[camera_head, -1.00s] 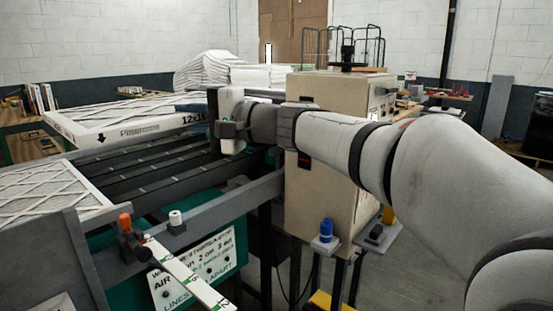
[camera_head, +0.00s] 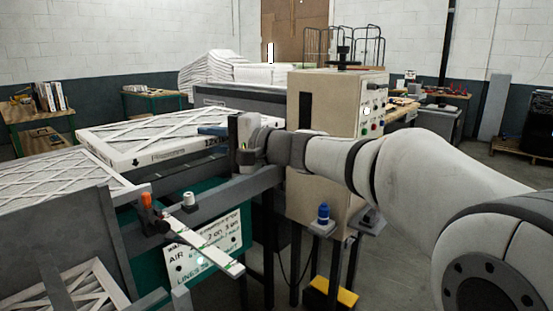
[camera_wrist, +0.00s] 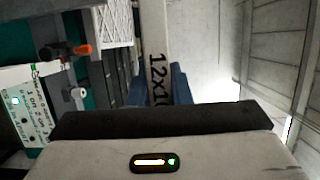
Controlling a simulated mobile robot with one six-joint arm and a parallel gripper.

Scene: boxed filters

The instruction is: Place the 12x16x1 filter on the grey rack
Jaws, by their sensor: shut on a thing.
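The 12x16x1 filter (camera_head: 150,136) is a flat white-framed panel with a diagonal lattice. It lies about level over the roller conveyor, with "12x16" print on its edge partly covered by my gripper. My gripper (camera_head: 232,133) is shut on the filter's right end; one blue finger shows over its top. In the wrist view the filter's printed edge (camera_wrist: 158,70) runs up from between the blue fingers (camera_wrist: 180,88). Whether the filter touches the rollers I cannot tell. I cannot say for sure which structure is the grey rack.
Another lattice filter (camera_head: 50,178) lies at left, beside a grey panel (camera_head: 60,235). A beige machine cabinet (camera_head: 330,100) stands right of my gripper. An orange-handled valve (camera_head: 147,205) sits on the near rail. White filter stacks (camera_head: 235,72) are at the back.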

